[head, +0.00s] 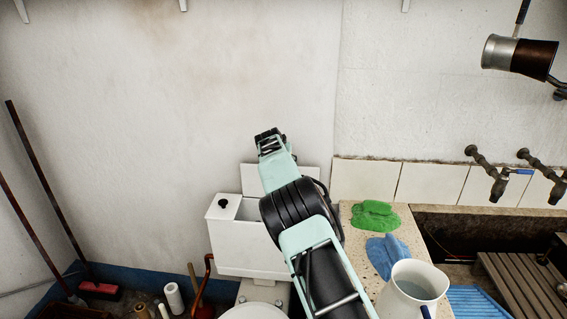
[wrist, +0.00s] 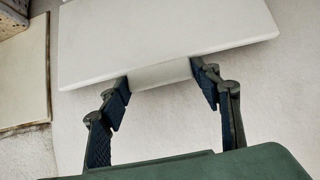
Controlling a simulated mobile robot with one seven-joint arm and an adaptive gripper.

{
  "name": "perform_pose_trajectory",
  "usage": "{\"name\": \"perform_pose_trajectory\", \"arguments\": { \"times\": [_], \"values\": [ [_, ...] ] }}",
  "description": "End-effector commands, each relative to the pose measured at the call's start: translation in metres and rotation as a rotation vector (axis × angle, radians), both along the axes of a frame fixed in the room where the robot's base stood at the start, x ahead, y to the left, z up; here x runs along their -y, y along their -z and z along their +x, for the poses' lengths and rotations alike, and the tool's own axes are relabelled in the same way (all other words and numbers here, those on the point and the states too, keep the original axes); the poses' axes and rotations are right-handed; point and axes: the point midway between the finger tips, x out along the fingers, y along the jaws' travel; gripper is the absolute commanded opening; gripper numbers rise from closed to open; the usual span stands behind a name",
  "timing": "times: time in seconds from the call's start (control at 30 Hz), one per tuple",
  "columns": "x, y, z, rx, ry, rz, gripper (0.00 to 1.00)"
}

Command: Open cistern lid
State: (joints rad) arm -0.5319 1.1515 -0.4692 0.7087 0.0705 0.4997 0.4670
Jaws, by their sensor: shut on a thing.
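The white cistern (head: 238,254) stands against the wall in the head view, left of my arm. Its lid (head: 250,178) is raised and stands tilted up behind the arm, showing the dark inside of the tank. A black knob (head: 223,203) sits on the left part of the cistern top, which stays flat. In the wrist view the lid is a broad pale slab (wrist: 165,35) ahead of my gripper (wrist: 161,77). The fingers are shut on the lid, at a pale part below the slab's edge. In the head view my arm hides the right part of the cistern and lid.
A worktop (head: 352,247) at right bears a green cloth (head: 375,214), a blue cloth (head: 388,253) and a white jug (head: 410,291). Taps (head: 487,173) project from the wall beyond. Long-handled tools (head: 45,185) lean at left. The wall above the cistern is clear.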

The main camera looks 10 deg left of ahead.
Motion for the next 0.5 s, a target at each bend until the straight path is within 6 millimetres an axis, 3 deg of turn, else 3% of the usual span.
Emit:
{"name": "perform_pose_trajectory", "arguments": {
  "times": [0.03,0.5],
  "values": [
    [-0.0006,-0.0119,0.0048,0.021,-0.003,0.001,0.14],
    [-0.002,-0.0143,0.0067,0.024,-0.001,0.0,0.14]
  ]
}}
